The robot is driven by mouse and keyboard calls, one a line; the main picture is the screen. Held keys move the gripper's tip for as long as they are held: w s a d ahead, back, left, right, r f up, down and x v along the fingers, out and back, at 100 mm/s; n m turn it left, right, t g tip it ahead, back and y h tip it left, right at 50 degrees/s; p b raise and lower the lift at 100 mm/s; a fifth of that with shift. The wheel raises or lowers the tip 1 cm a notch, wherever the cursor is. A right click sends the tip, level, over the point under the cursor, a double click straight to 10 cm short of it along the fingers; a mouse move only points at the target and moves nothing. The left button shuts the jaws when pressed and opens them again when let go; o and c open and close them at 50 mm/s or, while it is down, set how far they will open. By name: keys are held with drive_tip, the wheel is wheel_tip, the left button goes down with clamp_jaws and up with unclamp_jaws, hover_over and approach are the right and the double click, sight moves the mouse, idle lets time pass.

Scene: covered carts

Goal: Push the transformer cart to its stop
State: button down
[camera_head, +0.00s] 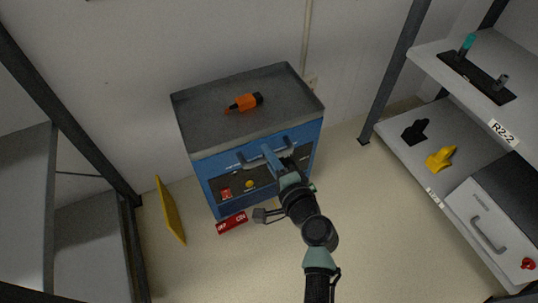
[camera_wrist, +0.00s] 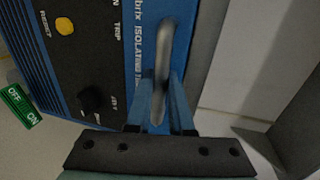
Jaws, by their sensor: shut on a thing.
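The transformer cart (camera_head: 262,170) is a blue cabinet with a dark grey tray-like top, standing against the back wall. Its front has a dark panel with a red switch, a yellow button (camera_head: 250,184) and a grey metal handle (camera_head: 245,164). My gripper (camera_head: 272,157) is shut on the handle at the cart's front, and my arm hides part of the panel. In the wrist view the handle bar (camera_wrist: 164,50) runs between the two blue fingers of my gripper (camera_wrist: 160,108). The wrist view also shows the yellow button (camera_wrist: 65,26) and a black knob (camera_wrist: 95,98).
An orange-and-black tool (camera_head: 244,102) lies on the cart top. A red ON/OFF block (camera_head: 231,222) is by the cart's lower front; a green one (camera_wrist: 18,106) shows in the wrist view. A yellow panel (camera_head: 170,210) leans left. Shelving (camera_head: 455,120) stands right, with floor between.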

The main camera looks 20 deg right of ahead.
sight(209, 166)
drive_tip(key=a+p, duration=0.1)
drive_tip(key=a, duration=0.3)
drive_tip(key=a+p, duration=0.1)
drive_tip(key=a, duration=0.3)
drive_tip(key=a+p, duration=0.2)
drive_tip(key=a, duration=0.2)
drive_tip(key=shift+s+a+r, duration=0.1)
drive_tip(key=shift+s+a, duration=0.2)
drive_tip(key=shift+a, duration=0.5)
drive_tip(key=c, duration=0.8)
unclamp_jaws()
drive_tip(key=shift+d, duration=0.1)
drive_tip(key=v, duration=1.3)
